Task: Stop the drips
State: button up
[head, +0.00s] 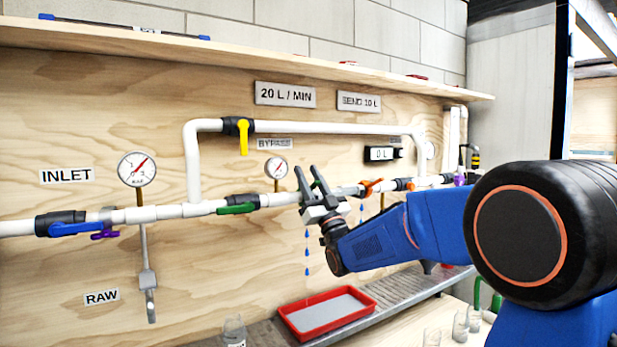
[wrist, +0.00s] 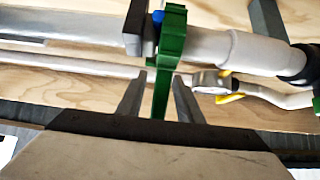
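A white pipe line (head: 285,199) runs along the plywood wall. The exact source of the drips is hidden by the gripper.
A red tray (head: 291,321) lies below on the metal ledge. A green-handled valve (head: 236,209), a blue-handled valve (head: 76,228) and a yellow-handled bypass valve (head: 243,137) are on the pipes. A gauge (head: 276,168) hangs near my gripper. Glass jars (head: 235,330) stand low in front.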

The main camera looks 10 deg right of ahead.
jog(key=shift+c, duration=0.6)
grip_shut()
jog(key=shift+r, duration=0.1)
jog(key=shift+w+a+r, duration=0.1)
jog(key=shift+w, duration=0.05)
jog(key=shift+w+a+r+g+h, duration=0.1)
jog(key=shift+w+g+h, duration=0.2)
jog(key=shift+g, duration=0.35)
jog(key=shift+w+a+r+g+h, duration=0.1)
jog(key=shift+w+g+h, duration=0.15)
jog(key=shift+g, duration=0.4)
jog(key=shift+w+a+g+h, duration=0.2)
jog(key=shift+w+g+h, duration=0.15)
jog(key=shift+w+g, duration=0.75)
jog(key=shift+s, duration=0.25)
